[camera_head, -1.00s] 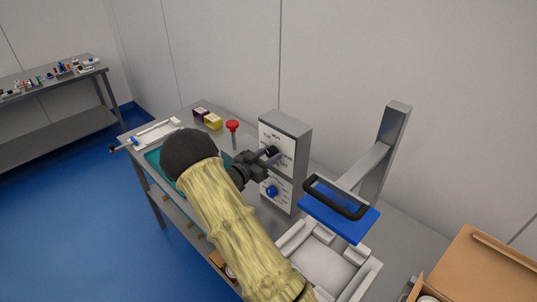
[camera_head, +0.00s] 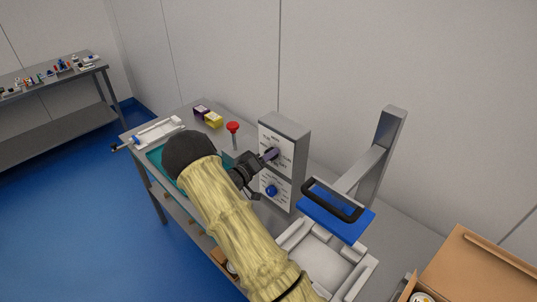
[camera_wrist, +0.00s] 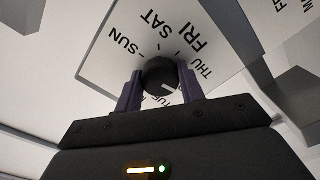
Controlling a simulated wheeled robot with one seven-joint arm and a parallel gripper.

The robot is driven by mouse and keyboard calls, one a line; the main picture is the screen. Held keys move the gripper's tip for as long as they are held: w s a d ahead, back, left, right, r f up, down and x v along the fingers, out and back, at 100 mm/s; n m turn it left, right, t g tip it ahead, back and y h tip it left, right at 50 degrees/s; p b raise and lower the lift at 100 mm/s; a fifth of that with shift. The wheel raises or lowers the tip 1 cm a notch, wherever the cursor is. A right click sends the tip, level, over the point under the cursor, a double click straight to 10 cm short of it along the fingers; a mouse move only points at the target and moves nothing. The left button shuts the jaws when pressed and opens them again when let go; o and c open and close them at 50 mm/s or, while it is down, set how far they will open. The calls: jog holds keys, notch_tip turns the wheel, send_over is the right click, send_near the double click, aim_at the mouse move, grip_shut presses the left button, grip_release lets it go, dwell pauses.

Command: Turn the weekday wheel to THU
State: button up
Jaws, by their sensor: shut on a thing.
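The weekday wheel is a round black knob (camera_wrist: 160,74) with a white mark, on a white dial face (camera_wrist: 225,35) in the wrist view. SUN, SAT, FRI and THU read clearly around it; the lower labels are partly hidden by my fingers. The white mark points to the lower right, below THU, towards the partly covered labels; I cannot tell which day exactly. My gripper (camera_wrist: 160,88) is shut on the knob, with a purple finger on each side. In the head view my gripper (camera_head: 268,155) reaches the grey control box (camera_head: 289,125), covering the knob.
A blue knob (camera_head: 271,190) sits lower on the same box. A red mushroom button (camera_head: 233,127) stands left of it. A blue plate with a black handle (camera_head: 335,200) hangs on the right, by a white cradle (camera_head: 320,262). A brown carton (camera_head: 475,270) is at bottom right.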

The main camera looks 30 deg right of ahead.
jog(key=n+p, duration=0.2)
jog(key=n, duration=0.4)
jog(key=shift+a+n, duration=0.1)
jog(key=shift+n, duration=0.3)
jog(key=o, duration=1)
jog(key=shift+c, duration=0.2)
jog(key=b+v, duration=0.6)
jog(key=v, duration=1.1)
jog(key=shift+a, duration=0.2)
